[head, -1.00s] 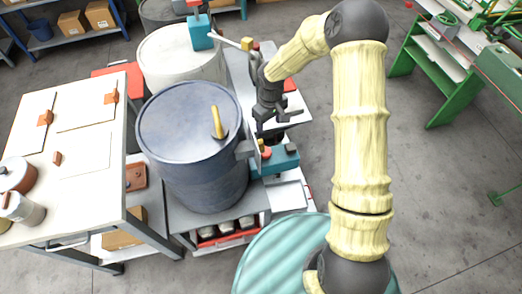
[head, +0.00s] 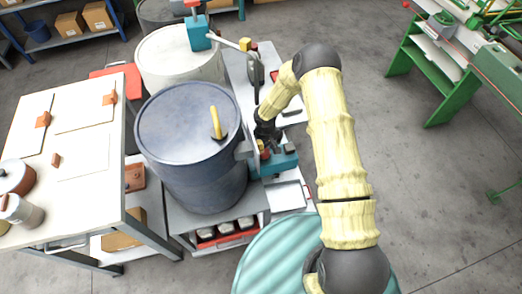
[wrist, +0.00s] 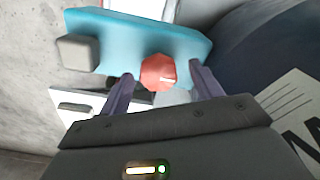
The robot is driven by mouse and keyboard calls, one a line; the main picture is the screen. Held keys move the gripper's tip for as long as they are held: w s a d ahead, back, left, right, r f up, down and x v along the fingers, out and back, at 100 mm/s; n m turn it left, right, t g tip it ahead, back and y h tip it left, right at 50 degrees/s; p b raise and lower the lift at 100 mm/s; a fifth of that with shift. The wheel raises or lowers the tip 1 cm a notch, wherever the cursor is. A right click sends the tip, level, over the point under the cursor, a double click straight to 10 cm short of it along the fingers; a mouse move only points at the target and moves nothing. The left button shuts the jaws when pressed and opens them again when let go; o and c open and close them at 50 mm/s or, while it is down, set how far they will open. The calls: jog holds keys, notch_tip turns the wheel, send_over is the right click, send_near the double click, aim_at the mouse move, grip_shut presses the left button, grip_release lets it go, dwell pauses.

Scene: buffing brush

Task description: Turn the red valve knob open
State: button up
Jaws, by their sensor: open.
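The red valve knob (wrist: 158,73) is a faceted red piece with a pale mark, on a teal block (wrist: 110,32) in the wrist view. In the head view the knob (head: 265,154) sits on the teal block (head: 285,164), beside the dark blue drum. My gripper (wrist: 161,74) is open, with one dark finger on each side of the knob in the wrist view. I cannot tell whether either finger touches it. In the head view my gripper (head: 267,136) is just above the knob's end of the block, partly hidden by its own wrist.
The dark blue drum (head: 180,125) stands close on the left, with a yellow handle (head: 216,122) on its lid. A grey square button (wrist: 78,52) is on the same teal block. A white drum (head: 170,55) stands behind. Open floor lies to the right.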

jog(key=shift+f, duration=0.4)
